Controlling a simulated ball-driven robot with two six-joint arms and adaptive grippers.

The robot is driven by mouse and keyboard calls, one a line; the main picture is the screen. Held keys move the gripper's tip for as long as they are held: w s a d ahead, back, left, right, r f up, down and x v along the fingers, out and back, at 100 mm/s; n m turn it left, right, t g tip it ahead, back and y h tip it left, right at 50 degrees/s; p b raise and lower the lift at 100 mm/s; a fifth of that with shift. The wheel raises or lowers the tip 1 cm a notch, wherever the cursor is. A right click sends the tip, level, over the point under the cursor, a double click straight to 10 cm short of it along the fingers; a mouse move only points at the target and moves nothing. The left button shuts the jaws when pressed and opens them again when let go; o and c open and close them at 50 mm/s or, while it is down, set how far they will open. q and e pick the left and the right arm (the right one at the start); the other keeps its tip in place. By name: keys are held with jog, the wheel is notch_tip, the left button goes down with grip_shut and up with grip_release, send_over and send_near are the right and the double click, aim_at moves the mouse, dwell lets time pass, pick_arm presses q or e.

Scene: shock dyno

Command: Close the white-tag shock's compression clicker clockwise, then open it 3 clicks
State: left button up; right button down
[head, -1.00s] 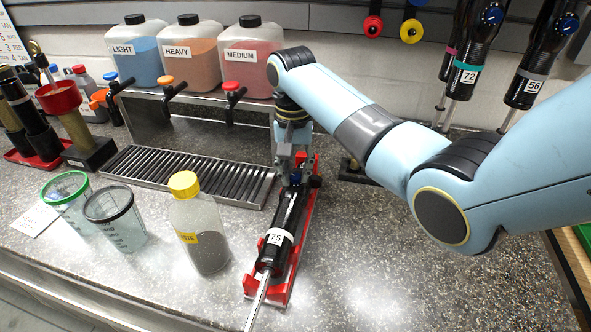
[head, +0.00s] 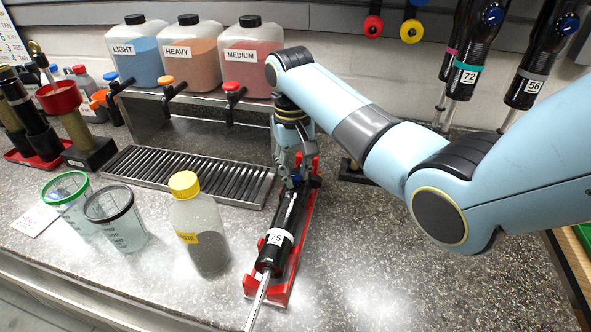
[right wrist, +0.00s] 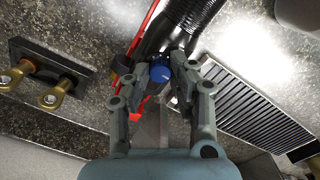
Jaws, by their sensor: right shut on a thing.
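My right gripper (head: 296,180) reaches down to the shock's far end. In the right wrist view, the blue clicker knob (right wrist: 160,71) sits between the fingertips of this gripper (right wrist: 161,76), which are shut on its two sides. The knob's marks are too small to read. My left gripper is out of view.
A drip tray (head: 190,178) and a yellow-capped waste bottle (head: 198,225) stand left of the cradle. Two mesh-topped cups (head: 115,220) are farther left.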

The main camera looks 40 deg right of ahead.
aim_at(293, 175)
jog(key=shift+w, duration=0.1)
jog(key=c, duration=1.1)
grip_release()
notch_tip(293, 175, up, 8)
jog(key=shift+w+f, duration=0.15)
jog(key=shift+f, duration=0.1)
jog(key=shift+a, duration=0.1)
